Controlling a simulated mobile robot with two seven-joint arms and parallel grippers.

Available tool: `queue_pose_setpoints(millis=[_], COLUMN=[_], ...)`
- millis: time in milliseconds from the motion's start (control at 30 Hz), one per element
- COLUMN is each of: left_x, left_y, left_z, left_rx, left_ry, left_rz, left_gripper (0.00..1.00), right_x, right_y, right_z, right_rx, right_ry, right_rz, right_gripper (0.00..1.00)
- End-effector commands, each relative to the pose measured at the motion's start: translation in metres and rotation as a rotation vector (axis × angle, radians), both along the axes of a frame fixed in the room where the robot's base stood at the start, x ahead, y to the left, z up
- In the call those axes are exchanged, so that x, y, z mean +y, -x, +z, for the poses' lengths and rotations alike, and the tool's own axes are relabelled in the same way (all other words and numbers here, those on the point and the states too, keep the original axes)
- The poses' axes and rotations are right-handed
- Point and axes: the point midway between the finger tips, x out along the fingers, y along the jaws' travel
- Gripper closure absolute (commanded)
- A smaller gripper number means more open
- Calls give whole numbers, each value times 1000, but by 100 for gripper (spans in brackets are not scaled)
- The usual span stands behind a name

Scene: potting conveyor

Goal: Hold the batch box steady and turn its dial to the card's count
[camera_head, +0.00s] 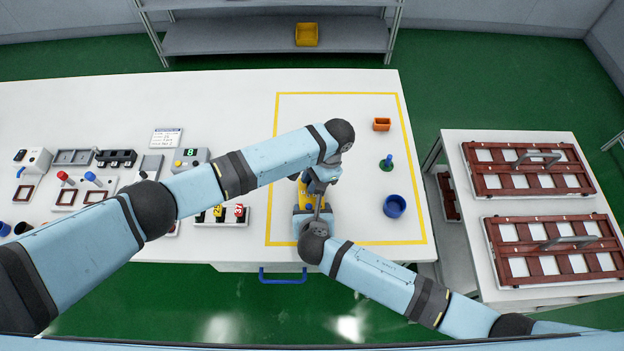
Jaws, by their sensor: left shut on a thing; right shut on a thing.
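My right gripper (318,208) reaches in from the near side and is shut on the box too. The grippers are close together, and I cannot tell which part each one grips. The dial and its setting cannot be made out.
A grey device with a green display (190,156) and several fixtures fill the left. A side table (470,222) holds brown framed trays.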

Motion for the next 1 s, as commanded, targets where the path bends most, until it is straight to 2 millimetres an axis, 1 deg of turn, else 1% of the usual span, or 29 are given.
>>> queue_pose_setpoints(millis=[200, 600, 633, 667, 700, 733, 1000], left_x=[-1, -1, -1, -1, -1, -1, 0], left_y=[0, 0, 0, 0, 0, 0, 0], left_z=[1, 1, 1, 1, 1, 1, 1], left_rx=[-1, 0, 0, 0, 0, -1, -1], left_ry=[0, 0, 0, 0, 0, 0, 0], left_rz=[-37, -41, -41, -41, -41, -40, -40], left_gripper=[100, 100, 71, 64, 55, 50, 50], right_x=[-1, -1, -1, -1, -1, -1, 0], right_y=[0, 0, 0, 0, 0, 0, 0], right_z=[-1, -1, -1, -1, -1, -1, -1], right_rx=[2, 2, 2, 1, 1, 1, 1], right_ry=[1, 1, 1, 1, 1, 1, 1], right_rz=[-1, -1, -1, -1, -1, -1, -1], right_gripper=[47, 47, 47, 47, 47, 47, 47])
